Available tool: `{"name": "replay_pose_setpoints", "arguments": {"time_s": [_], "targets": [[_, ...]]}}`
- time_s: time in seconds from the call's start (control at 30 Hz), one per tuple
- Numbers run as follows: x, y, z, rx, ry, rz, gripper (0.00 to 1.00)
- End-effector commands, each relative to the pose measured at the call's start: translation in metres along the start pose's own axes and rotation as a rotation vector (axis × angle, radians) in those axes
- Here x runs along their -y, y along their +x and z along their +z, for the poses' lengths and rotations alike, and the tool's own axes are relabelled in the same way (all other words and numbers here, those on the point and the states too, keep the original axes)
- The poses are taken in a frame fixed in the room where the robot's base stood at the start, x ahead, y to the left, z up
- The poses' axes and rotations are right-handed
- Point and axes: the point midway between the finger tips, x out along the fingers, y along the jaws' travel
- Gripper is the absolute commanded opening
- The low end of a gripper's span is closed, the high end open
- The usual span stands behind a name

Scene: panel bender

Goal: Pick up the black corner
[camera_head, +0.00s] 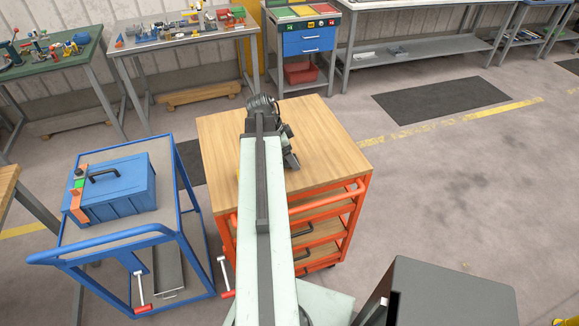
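I cannot pick out the black corner for sure in the head view. My pale arm reaches over a wooden-topped orange cart (330,130) and hides the middle of its top. Dark parts show at the arm's far end and just right of it, above the wood. They seem to be my wrist and gripper (290,158). The fingers are too small and too covered to tell whether they are open or hold anything. A small black corner there could be hidden by the arm.
A blue trolley (110,240) carrying a blue toolbox (125,190) stands to the left. Workbenches with tools line the back wall, with a blue drawer cabinet (308,42) among them. A dark box (455,295) is at the lower right. Floor right of the cart is clear.

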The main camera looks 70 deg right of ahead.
Motion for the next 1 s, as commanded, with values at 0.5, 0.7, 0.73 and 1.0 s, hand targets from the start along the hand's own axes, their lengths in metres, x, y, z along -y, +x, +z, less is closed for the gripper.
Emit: {"name": "replay_pose_setpoints", "arguments": {"time_s": [0.5,0.7,0.73,1.0], "targets": [[0.0,0.002,0.001,0.0,-0.002,0.0,0.15],[0.0,0.0,0.0,0.0,-0.002,-0.001,0.15],[0.0,-0.001,0.0,0.0,-0.002,-0.001,0.15],[0.0,-0.037,-0.015,0.0,-0.003,-0.001,0.15]]}}
